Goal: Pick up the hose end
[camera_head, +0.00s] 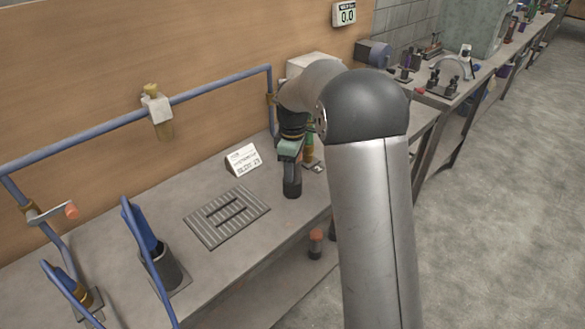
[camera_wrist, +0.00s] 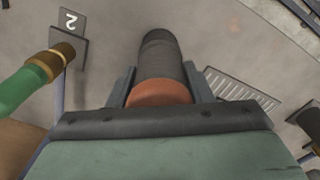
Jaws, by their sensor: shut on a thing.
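My gripper (camera_head: 291,172) points down over the right part of the bench. In the wrist view its two grey fingers (camera_wrist: 159,82) are shut on a dark ribbed cylinder (camera_wrist: 161,55) with an orange-brown end facing me. This dark cylinder (camera_head: 292,188) also shows below the gripper in the head view; I cannot tell whether it touches the bench. A green hose (camera_wrist: 18,92) with a brass fitting (camera_wrist: 55,57) is at the left of the wrist view, apart from the fingers. I cannot tell which of these is the hose end.
A ribbed grey plate (camera_head: 227,214) lies left of my gripper, with a white card (camera_head: 243,160) behind it. A blue rail (camera_head: 200,90) carries a clamp. A dark cup (camera_head: 166,268) and blue tubes stand at the left. My arm covers part of the bench's right side.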

